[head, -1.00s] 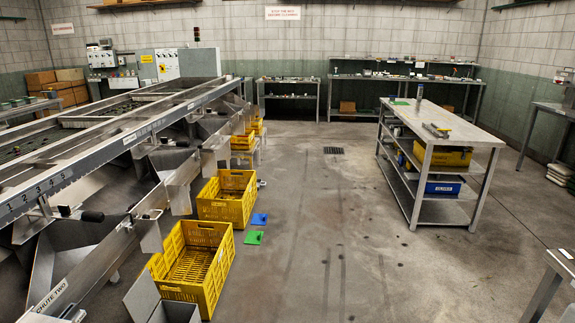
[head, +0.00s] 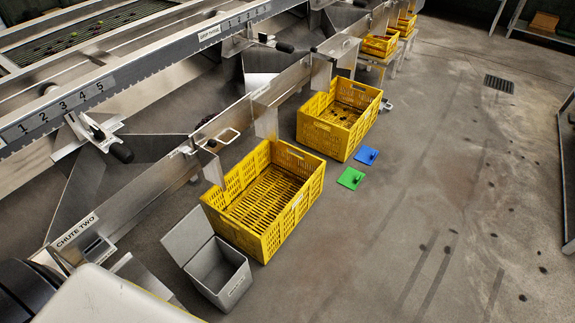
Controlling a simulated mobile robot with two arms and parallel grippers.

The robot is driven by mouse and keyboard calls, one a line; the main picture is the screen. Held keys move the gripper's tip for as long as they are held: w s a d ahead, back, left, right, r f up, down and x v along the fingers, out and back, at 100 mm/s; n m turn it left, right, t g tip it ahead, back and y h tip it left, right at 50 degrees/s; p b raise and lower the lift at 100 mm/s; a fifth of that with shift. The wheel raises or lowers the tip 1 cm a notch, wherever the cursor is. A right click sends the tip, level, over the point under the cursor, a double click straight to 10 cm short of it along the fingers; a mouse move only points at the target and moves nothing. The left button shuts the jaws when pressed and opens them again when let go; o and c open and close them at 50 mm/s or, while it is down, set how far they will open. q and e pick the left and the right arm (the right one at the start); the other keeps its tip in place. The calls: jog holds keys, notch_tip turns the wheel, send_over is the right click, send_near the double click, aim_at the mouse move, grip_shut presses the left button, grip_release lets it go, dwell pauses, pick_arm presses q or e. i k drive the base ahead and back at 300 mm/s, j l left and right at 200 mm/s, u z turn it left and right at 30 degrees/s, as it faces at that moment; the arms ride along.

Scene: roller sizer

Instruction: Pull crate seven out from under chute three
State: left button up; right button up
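A yellow slatted crate (head: 298,208) stands on the floor at the foot of the chutes, in the middle of the head view, and looks empty. A second yellow crate (head: 345,145) stands behind it with small dark bits on its bottom. More yellow crates (head: 378,46) sit farther back on low stands. I cannot read a number on any crate, so I cannot tell which is crate seven. The label "CHUTE TWO" (head: 76,231) shows at lower left; the small labels farther along are too blurred to read. Neither of my grippers is in view.
A grey open-lidded bin (head: 232,287) stands against the near crate's front left. A green plate (head: 350,178) and a blue plate (head: 366,155) lie on the floor to the right of the crates.

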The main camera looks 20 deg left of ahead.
aim_at(261, 248)
jog(key=i+j+u, duration=0.15)
jog(key=i+u, duration=0.8)
jog(key=i+l+u, duration=0.2)
jog(key=i+u, duration=0.3)
jog(key=k, duration=0.1)
